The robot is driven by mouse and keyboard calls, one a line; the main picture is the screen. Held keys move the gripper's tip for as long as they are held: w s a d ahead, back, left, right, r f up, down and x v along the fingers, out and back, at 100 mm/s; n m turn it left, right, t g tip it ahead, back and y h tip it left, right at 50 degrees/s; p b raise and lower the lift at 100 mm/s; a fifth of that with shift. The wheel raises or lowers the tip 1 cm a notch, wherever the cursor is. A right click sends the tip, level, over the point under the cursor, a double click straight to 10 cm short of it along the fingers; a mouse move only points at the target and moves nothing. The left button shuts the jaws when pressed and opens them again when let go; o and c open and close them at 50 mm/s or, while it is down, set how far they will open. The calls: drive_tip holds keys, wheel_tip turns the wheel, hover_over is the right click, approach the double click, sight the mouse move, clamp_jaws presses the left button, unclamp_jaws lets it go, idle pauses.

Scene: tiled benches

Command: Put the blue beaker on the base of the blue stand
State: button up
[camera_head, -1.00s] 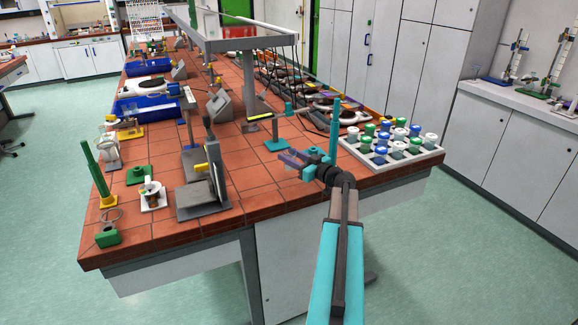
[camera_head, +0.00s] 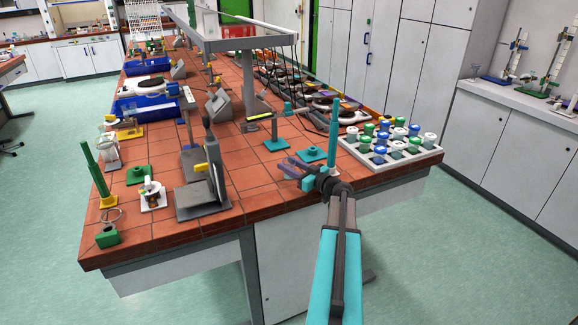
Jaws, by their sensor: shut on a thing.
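My gripper (camera_head: 290,167), with purplish-grey fingers, is over the front right of the tiled bench. It is shut on a small teal-blue thing (camera_head: 290,173), which looks like the blue beaker; its shape is mostly hidden. The blue stand (camera_head: 276,145) has a flat teal base, an upright rod and clamps; it stands on the bench behind and slightly left of my gripper, apart from it. A separate teal base piece (camera_head: 313,154) lies on the tiles just behind and right of my gripper.
A white rack of blue, green and white-capped jars (camera_head: 392,150) stands to the right. A grey device (camera_head: 200,185) stands to the left, with a green burette (camera_head: 90,155) beyond it. A grey overhead shelf frame (camera_head: 250,45) is behind. Tiles in front of the stand are clear.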

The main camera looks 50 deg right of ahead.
drive_tip(key=shift+f, duration=0.1)
drive_tip(key=o, duration=1.1)
drive_tip(key=shift+c, duration=0.2)
drive_tip(key=s+b, duration=0.2)
drive_tip(key=s, duration=1)
